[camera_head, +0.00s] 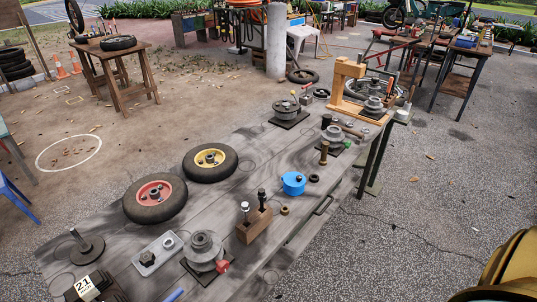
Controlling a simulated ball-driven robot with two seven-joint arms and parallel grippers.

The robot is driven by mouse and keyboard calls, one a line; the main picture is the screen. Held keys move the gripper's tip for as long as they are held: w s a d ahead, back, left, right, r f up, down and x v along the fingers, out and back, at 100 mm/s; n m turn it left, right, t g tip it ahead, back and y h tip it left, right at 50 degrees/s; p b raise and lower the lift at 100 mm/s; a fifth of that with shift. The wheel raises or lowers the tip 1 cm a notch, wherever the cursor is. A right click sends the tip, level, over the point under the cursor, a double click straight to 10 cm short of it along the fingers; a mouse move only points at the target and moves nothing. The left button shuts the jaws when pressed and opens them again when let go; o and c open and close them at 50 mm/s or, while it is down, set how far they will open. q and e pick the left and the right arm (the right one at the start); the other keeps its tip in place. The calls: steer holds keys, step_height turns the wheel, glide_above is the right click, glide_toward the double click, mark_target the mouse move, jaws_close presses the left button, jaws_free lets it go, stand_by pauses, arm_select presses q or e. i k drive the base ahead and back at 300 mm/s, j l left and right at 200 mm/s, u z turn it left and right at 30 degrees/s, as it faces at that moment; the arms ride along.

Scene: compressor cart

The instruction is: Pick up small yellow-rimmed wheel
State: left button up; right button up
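The small yellow-rimmed wheel (210,161) lies flat on the grey, worn workbench (115,222), near its far left edge. It has a black tyre, a yellow rim and a metal hub in the middle. A similar red-rimmed wheel (154,198) lies just to its lower left, close beside it. Nothing covers the yellow-rimmed wheel. Neither of my grippers shows in the head view, so nothing is seen holding or touching the wheel.
A wooden frame (348,85) stands at the bench's far end. The bench right of the yellow-rimmed wheel is mostly bare.

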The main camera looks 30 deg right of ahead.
mark_target(227, 158)
steer(key=z, duration=0.55)
steer(key=l+u, duration=0.1)
steer(key=u, duration=0.2)
steer(key=i+l+u, duration=0.1)
steer(key=u, duration=0.2)
steer(key=i+l+u, duration=0.1)
steer(key=l+u, duration=0.25)
steer(key=l, duration=0.45)
steer(key=l+u, duration=0.3)
steer(key=l, duration=0.5)
